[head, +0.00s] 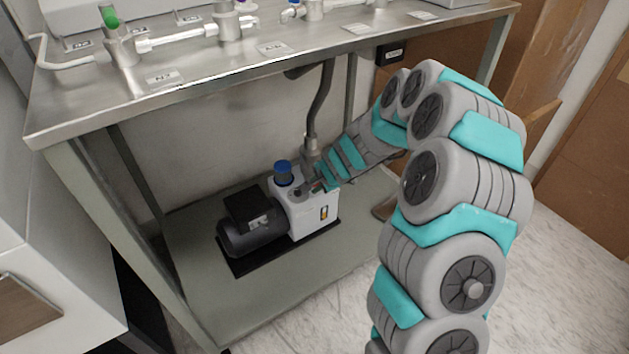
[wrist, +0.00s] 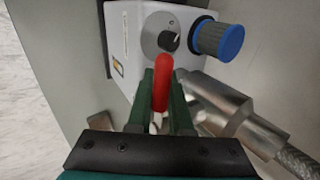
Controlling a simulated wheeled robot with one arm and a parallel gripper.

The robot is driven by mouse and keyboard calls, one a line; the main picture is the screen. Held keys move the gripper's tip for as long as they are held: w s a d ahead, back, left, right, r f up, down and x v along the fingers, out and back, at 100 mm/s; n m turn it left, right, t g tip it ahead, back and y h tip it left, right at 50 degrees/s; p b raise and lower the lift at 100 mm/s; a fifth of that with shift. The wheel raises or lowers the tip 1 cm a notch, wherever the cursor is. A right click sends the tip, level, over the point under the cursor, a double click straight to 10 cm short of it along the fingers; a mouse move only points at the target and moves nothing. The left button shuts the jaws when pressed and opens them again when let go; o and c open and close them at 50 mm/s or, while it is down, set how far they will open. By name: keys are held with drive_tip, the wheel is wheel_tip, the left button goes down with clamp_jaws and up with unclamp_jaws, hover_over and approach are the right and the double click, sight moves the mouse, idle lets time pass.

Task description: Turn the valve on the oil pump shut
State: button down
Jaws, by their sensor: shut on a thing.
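The oil pump (head: 312,215) stands on the lower shelf, with a white box and a black motor. In the wrist view its white housing (wrist: 122,45) carries a grey dial with a black knob (wrist: 168,41). A red valve handle (wrist: 163,84) shows in front of the housing, between the green fingers of my gripper (wrist: 162,85). The fingers are shut on the red handle. In the head view my gripper (head: 318,184) reaches to the top right of the pump; the handle is mostly hidden there by the fingers.
A blue-capped cylinder (head: 283,172) rises from the pump, and also shows in the wrist view (wrist: 218,39). A metal fitting with a braided hose (wrist: 235,110) lies right beside my fingers. The shelf front (head: 260,310) is clear.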

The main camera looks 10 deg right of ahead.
idle(0.4)
drive_tip(key=c, duration=0.8)
unclamp_jaws()
drive_tip(key=shift+c, duration=0.2)
drive_tip(key=v, duration=0.7)
drive_tip(key=shift+s+r, duration=0.15)
drive_tip(key=shift+r, duration=0.2)
drive_tip(key=shift+d, duration=0.2)
